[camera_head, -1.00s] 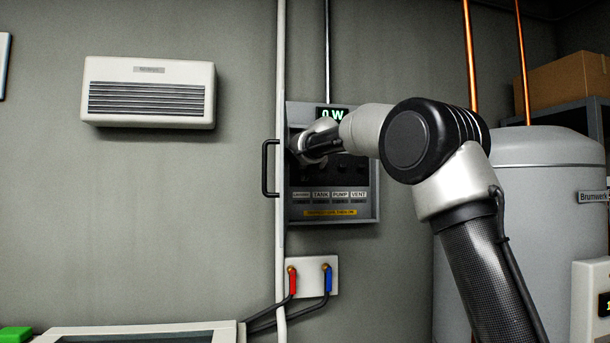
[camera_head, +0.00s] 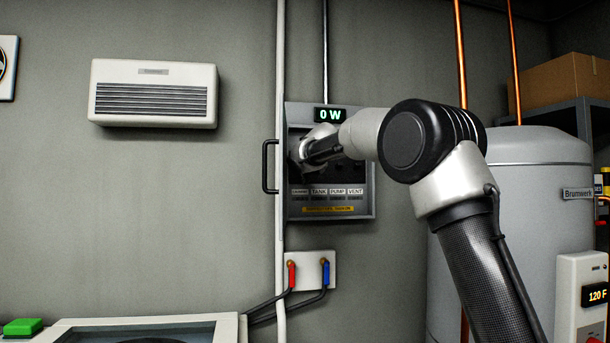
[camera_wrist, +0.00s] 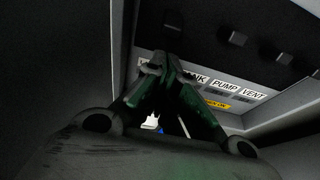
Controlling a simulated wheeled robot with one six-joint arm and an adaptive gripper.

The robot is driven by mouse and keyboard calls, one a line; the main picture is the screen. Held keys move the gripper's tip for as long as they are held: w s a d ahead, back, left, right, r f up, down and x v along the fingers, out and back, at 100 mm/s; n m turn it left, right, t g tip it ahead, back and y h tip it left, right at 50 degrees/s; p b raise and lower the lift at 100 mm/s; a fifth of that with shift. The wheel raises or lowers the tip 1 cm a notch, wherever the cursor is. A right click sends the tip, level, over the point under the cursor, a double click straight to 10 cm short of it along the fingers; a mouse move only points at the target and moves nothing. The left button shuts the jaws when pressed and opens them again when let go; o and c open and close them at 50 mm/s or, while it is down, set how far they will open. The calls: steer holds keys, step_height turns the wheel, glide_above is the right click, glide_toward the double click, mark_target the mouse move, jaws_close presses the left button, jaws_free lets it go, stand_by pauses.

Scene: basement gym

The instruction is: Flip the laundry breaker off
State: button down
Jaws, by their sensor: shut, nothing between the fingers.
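The grey breaker panel (camera_head: 360,206) is on the wall, with a lit "0 W" display (camera_head: 330,115) at its top. A label row reads a small leftmost label (camera_head: 300,191), then TANK, PUMP and VENT. In the wrist view, dark breaker toggles stand in a row. The leftmost toggle (camera_wrist: 173,19), at the laundry end, is just beyond my fingertips. My gripper (camera_head: 301,157) is inside the panel's left side, also seen in the wrist view (camera_wrist: 166,64). Its fingers are shut and empty and cover most of the leftmost label. Contact with a toggle cannot be told.
A black handle (camera_head: 265,166) sticks out at the panel's left, beside a pale vertical pipe (camera_head: 281,60). Below is a white plate (camera_head: 313,280) with red and blue valves. A grey tank (camera_head: 520,220) stands right of my arm. The wall at left is clear below the vent unit (camera_head: 153,93).

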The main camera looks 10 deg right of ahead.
steer(key=s+r, duration=0.5)
steer(key=s, duration=0.1)
steer(key=shift+s, duration=0.15)
steer(key=shift+f, duration=0.1)
steer(key=d+h, duration=0.3)
steer(key=d, duration=0.6)
steer(key=a+f+t+y, duration=0.1)
steer(key=a+f+y, duration=0.2)
steer(key=a+f, duration=0.4)
steer(key=shift+a, duration=1.05)
steer(key=shift+w, duration=0.25)
steer(key=x, duration=0.9)
steer(key=shift+w, duration=0.1)
steer(key=shift+w+a+r, duration=0.1)
steer(key=shift+w+r, duration=0.2)
steer(key=shift+r, duration=0.3)
steer(key=shift+s+r, duration=0.2)
steer(key=shift+r, duration=1.2)
